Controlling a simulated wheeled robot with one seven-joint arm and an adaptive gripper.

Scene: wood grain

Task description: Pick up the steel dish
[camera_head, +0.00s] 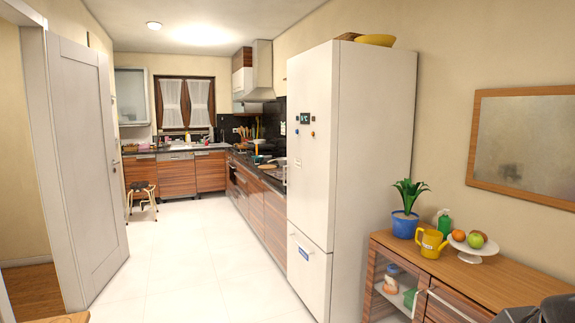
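I cannot make out a steel dish for certain anywhere in the head view. Several small items, too small to tell apart, stand on the far kitchen counter (240,154). A yellow bowl (375,40) sits on top of the fridge. A white footed dish (474,253) with fruit stands on the wooden sideboard (500,274) at the right; it does not look like steel.
A tall white fridge (345,150) stands right of centre. A white door (88,165) stands open at the left. A stool (141,197) is at the back. A blue plant pot (404,224) and yellow watering can (431,244) stand on the sideboard. The white floor (190,265) is clear.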

